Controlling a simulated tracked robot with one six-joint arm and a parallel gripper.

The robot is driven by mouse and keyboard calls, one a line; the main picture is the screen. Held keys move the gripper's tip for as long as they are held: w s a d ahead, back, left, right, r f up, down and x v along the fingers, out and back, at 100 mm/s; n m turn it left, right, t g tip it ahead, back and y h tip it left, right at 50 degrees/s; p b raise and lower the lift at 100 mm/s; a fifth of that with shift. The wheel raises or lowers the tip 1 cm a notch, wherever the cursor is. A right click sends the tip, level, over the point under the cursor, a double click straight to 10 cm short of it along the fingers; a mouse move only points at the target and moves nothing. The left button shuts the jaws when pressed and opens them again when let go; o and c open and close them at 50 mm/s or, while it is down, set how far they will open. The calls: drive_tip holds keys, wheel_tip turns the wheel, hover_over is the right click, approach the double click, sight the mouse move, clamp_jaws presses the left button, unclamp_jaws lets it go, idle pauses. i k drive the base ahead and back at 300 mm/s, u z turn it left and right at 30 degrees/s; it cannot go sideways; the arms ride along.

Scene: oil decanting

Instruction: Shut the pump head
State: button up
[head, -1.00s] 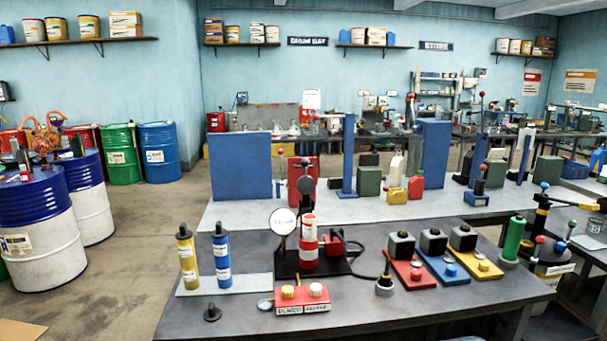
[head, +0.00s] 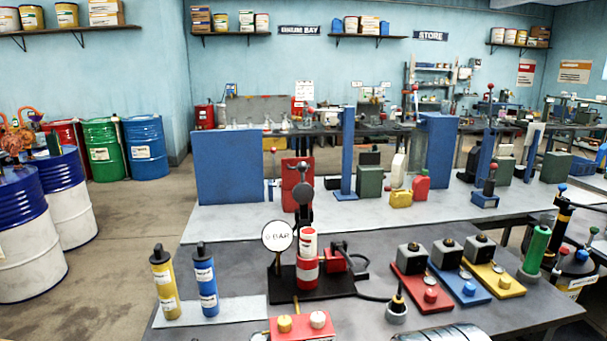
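The pump stands on a black base plate (head: 335,284) on the near table in the head view. A red and white cylinder (head: 307,262) stands upright on it. A black arm with a round dark knob (head: 304,184) rises behind the cylinder; I take this to be the pump head, which looks raised, though its exact joint is unclear. A round white gauge (head: 278,236) beside it reads "0 BAR". A red block (head: 335,261) with a black hose sits to the right of the cylinder. My gripper is not in view.
Yellow (head: 164,283) and blue (head: 205,281) cartridges stand on a pale mat at left. A red box with two knobs (head: 302,328) lies in front. Red, blue and yellow valve plates (head: 467,285) lie at right. A rounded metallic shape (head: 442,334) shows at the bottom edge.

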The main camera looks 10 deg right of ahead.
sight(302, 193)
drive_tip(key=i, duration=1.1)
drive_tip(key=k, duration=0.55)
drive_tip(key=u, duration=2.5)
